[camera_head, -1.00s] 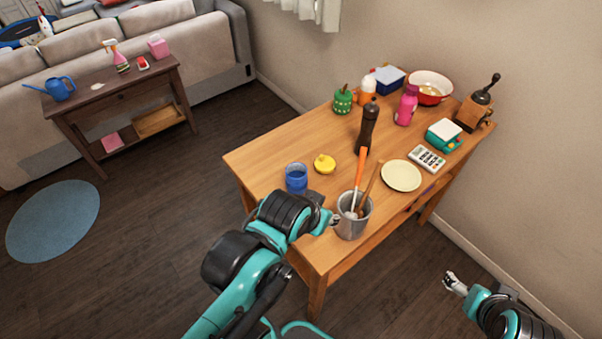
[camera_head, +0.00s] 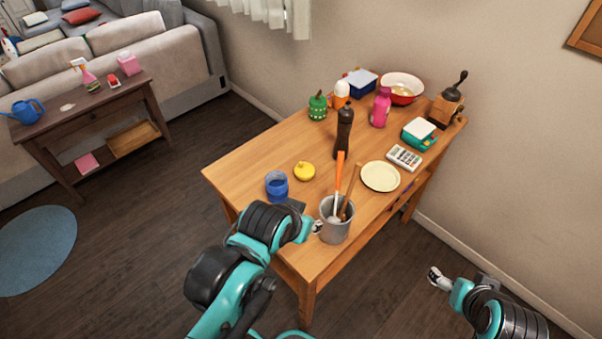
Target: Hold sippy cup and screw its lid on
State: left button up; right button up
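The blue sippy cup (camera_head: 277,187) stands upright and open near the left front edge of the wooden table. A round yellow lid with a small knob (camera_head: 304,171) lies apart from it, just to its right. My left gripper (camera_head: 317,227) is at the table's front edge, beside the grey utensil pot and right of and nearer than the cup. It touches neither cup nor lid; its finger opening is too small to make out. My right gripper (camera_head: 437,278) is over the floor, right of the table and away from everything; its opening is unclear too.
The grey pot (camera_head: 335,231) with tall utensils stands close to my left gripper. A dark pepper mill (camera_head: 344,132), cream plate (camera_head: 380,177), calculator (camera_head: 404,157) and pink bottle (camera_head: 380,108) stand behind and to the right. The table's left back part (camera_head: 255,155) is clear.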

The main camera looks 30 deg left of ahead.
aim_at(277, 188)
jog(key=l+u, duration=0.1)
jog(key=l, duration=0.25)
jog(key=i+l+u, duration=0.15)
jog(key=l+u, duration=0.3)
jog(key=l, duration=0.4)
jog(key=l+u, duration=0.4)
jog(key=l, duration=0.5)
jog(key=i+l+u, duration=0.9)
jog(key=l, duration=0.3)
jog(key=i+j, duration=0.45)
jog(key=i, duration=0.05)
